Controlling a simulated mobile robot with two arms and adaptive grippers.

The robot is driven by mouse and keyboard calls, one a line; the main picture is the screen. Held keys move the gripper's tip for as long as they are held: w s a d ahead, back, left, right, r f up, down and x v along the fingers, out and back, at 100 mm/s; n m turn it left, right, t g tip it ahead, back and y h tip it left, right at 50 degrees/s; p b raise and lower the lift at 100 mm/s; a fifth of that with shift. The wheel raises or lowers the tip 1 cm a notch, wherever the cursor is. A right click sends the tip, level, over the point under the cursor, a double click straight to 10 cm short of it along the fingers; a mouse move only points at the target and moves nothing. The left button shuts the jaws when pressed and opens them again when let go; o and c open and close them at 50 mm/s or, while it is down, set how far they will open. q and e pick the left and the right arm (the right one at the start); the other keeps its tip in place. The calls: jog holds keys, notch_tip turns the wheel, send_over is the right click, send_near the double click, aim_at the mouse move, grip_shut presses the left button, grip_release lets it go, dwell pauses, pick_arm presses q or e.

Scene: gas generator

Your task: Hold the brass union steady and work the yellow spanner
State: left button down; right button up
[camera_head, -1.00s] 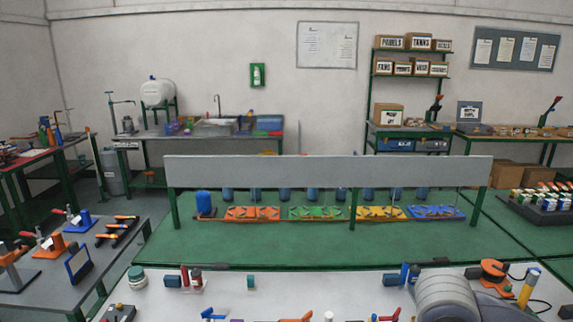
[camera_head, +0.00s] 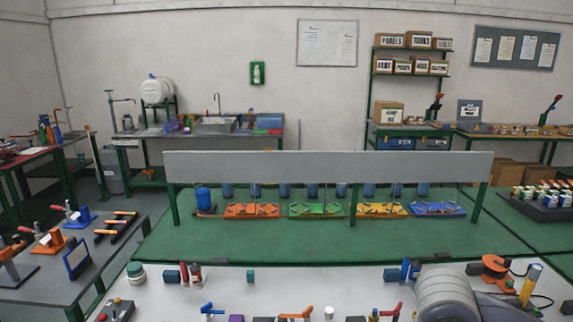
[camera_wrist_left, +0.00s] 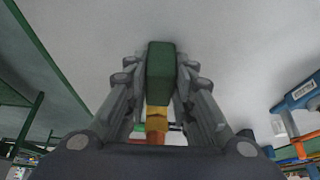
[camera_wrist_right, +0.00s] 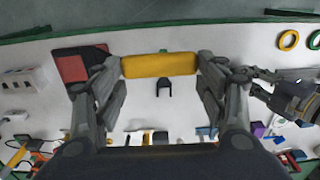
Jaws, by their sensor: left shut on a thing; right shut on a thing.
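In the left wrist view, my left gripper (camera_wrist_left: 160,85) is shut on a dark green block-shaped grip (camera_wrist_left: 160,72). A brass-coloured piece (camera_wrist_left: 157,118), which looks like the brass union, shows directly below the green grip, with an orange-red part under it. How these parts join is hidden by the gripper. In the right wrist view, my right gripper (camera_wrist_right: 160,66) is shut across a yellow bar (camera_wrist_right: 160,65), which looks like the yellow spanner's handle. Neither gripper's fingers show in the head view.
A white bench top (camera_head: 300,290) with several small fittings and tools fills the near front of the head view. An orange reel (camera_head: 495,266) and a yellow cylinder (camera_head: 530,285) stand at its right. Behind is a rack with a grey panel (camera_head: 325,175). A side table (camera_head: 75,275) stands at left.

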dwell(0.6)
jog(key=s+a+f+n, duration=0.2)
jog(key=a+f+n, duration=0.2)
jog(key=f+n, duration=0.4)
jog(key=s+a+f+n, duration=0.2)
jog(key=a+f+n, duration=0.2)
jog(key=f+n, duration=0.4)
jog(key=shift+f+n, duration=0.2)
jog(key=shift+n, duration=3.5)
jog(key=shift+w+a+f, duration=0.35)
jog(key=shift+w+f, duration=0.4)
jog(key=shift+f, duration=0.05)
jog(key=shift+w+a+f, duration=0.35)
jog(key=shift+w+f, duration=0.35)
jog(key=shift+f, duration=0.05)
jog(key=shift+w+a, duration=0.35)
jog(key=shift+w, duration=0.35)
jog(key=shift+w+a, duration=0.4)
jog(key=shift+w, duration=0.35)
jog(key=shift+w+a, duration=0.35)
jog(key=shift+w, duration=0.35)
